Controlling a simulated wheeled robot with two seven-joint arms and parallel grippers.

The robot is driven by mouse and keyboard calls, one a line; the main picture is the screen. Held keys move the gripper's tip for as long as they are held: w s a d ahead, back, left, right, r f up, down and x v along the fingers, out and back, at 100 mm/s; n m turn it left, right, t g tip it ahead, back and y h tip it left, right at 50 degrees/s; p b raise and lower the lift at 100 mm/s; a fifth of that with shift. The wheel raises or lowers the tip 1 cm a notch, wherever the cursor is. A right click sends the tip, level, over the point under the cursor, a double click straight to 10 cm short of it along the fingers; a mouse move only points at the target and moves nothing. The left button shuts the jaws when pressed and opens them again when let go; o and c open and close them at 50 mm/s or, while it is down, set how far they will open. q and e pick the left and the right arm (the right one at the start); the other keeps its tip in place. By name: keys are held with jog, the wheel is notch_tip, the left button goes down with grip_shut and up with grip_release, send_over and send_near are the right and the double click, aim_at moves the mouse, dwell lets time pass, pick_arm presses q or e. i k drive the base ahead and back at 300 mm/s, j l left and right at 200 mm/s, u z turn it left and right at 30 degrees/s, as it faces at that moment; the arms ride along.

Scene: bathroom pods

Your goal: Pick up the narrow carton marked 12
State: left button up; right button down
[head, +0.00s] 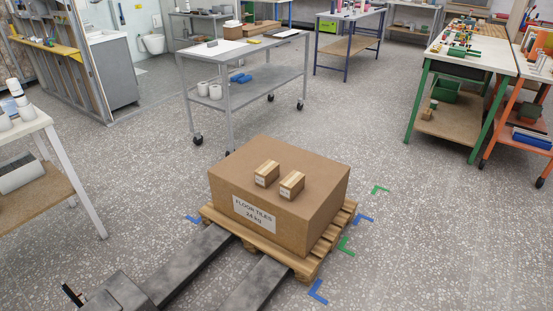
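Two small brown cartons lie side by side on top of a large brown box (236,193) labelled "FLOOR TILES 24 kg". The left small carton (267,173) and the right small carton (292,184) each have a pale label on the near end. The print is too small to read, so I cannot tell which is marked 12. A narrow gap shows between them. Neither gripper can be made out in the head view, and nothing touches the cartons.
The big box stands on a wooden pallet (308,268), with two grey beams (258,287) reaching it from the lower left. Blue and green corner marks lie on the floor around it. A grey wheeled table (245,62) stands behind; a white table (20,128) is left.

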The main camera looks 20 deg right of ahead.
aim_at(268, 173)
jog(key=i+l, duration=0.15)
jog(key=l, duration=0.25)
jog(key=i+l, duration=0.1)
jog(key=l, duration=0.25)
jog(key=i+l, duration=0.15)
jog(key=l, duration=0.25)
jog(key=i+l, duration=0.1)
jog(key=l, duration=0.3)
jog(key=i+l, duration=0.15)
jog(key=l, duration=0.25)
jog(key=i+l, duration=0.25)
jog(key=l, duration=0.2)
jog(key=i+l, duration=0.3)
jog(key=l, duration=0.2)
jog(key=i+l, duration=0.25)
jog(key=l, duration=0.2)
jog(key=z, duration=0.05)
